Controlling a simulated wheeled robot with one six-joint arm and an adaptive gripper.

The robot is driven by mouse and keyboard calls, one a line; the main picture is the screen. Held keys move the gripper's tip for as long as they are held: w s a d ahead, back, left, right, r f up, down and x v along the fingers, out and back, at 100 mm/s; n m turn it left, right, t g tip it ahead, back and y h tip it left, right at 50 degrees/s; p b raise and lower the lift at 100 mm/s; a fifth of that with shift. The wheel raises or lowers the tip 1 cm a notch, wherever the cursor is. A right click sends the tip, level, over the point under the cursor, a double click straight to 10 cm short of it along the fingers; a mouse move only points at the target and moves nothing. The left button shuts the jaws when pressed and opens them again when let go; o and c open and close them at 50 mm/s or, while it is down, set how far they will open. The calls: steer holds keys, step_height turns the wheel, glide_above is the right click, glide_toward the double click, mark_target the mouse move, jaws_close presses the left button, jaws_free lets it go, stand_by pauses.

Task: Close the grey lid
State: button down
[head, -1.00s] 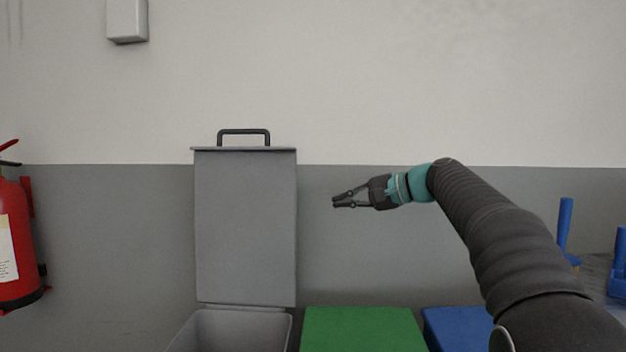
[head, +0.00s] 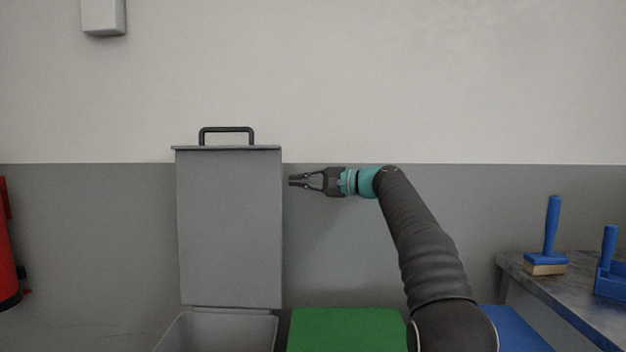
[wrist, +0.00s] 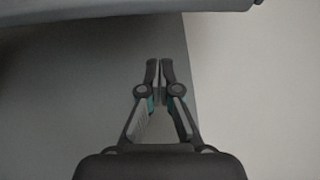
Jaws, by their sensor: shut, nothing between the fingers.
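The grey lid (head: 229,228) stands upright and open at the back of a grey bin (head: 222,331), with a dark handle (head: 227,129) along its top edge. My gripper (head: 291,181) is shut and empty, just to the right of the lid's upper right edge in the head view. It points left; I cannot tell how far in front of or behind the lid it is. In the wrist view my shut fingertips (wrist: 159,62) show against a grey surface, with a grey edge (wrist: 125,10) across the top.
A green lid (head: 346,329) and a blue lid (head: 515,329) lie to the right of the grey bin. A table (head: 570,295) at the right holds a blue-handled brush (head: 551,230). A red fire extinguisher (head: 8,255) is at the far left. The wall stands behind.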

steer(key=shift+s+a+r+b, duration=0.15)
steer(key=shift+s+a, duration=0.2)
steer(key=shift+s, duration=0.2)
steer(key=shift+s+a+f+b, duration=0.15)
steer(key=shift+s+a, duration=0.25)
steer(key=shift+s, duration=0.2)
steer(key=shift+s+a+r+b, duration=0.15)
steer(key=shift+s+a, duration=0.2)
steer(key=shift+s, duration=0.2)
steer(key=shift+s, duration=0.1)
